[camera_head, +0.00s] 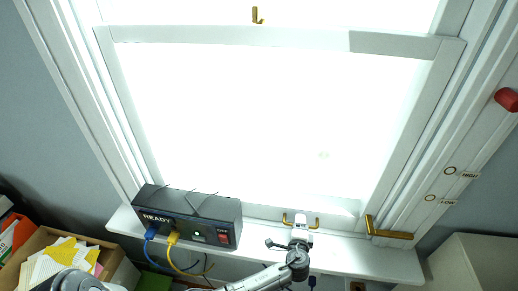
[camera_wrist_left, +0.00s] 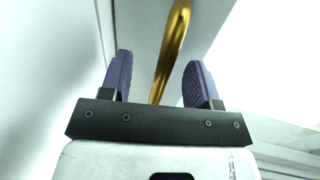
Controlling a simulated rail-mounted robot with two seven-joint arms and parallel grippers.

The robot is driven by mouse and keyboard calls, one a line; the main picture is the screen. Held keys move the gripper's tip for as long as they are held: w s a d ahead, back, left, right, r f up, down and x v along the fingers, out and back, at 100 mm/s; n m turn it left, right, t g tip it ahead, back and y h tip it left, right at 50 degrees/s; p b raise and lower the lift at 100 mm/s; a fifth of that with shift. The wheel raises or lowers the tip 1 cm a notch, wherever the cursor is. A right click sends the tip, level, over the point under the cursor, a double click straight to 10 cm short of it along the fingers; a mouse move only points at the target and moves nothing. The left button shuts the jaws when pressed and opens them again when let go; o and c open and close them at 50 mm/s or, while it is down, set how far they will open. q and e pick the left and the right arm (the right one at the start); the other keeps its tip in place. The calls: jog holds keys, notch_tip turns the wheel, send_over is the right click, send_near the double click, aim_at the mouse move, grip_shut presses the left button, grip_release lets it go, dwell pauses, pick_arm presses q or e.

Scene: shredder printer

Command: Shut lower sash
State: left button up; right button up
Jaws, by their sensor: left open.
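The lower sash (camera_head: 225,35) is a white window frame around a bright pane. Its bottom rail (camera_head: 345,207) is low, close above the white sill, but the box and my arm hide part of the join. A brass lift handle (camera_head: 316,220) on the bottom rail shows a bent end on each side of my left gripper (camera_head: 300,219). In the left wrist view, my left gripper (camera_wrist_left: 160,80) is open, with the brass handle (camera_wrist_left: 171,45) running between its two purple finger pads. I cannot tell whether they touch it. My right gripper is not in view.
A black box marked READY (camera_head: 188,215), with blue and yellow cables, stands on the sill (camera_head: 350,255) left of my gripper. An L-shaped brass piece (camera_head: 390,234) is at the lower right corner. A red knob (camera_head: 507,99) and HIGH and LOW labels are at right.

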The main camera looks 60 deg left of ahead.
pick_arm(q)
jog(key=shift+d, duration=0.1)
jog(key=shift+s+d+r, duration=0.15)
jog(key=shift+s, duration=0.1)
jog(key=shift+p+v, duration=0.9)
jog(key=shift+v, duration=0.7)
jog(key=shift+p+v, duration=0.3)
jog(key=shift+v, duration=0.75)
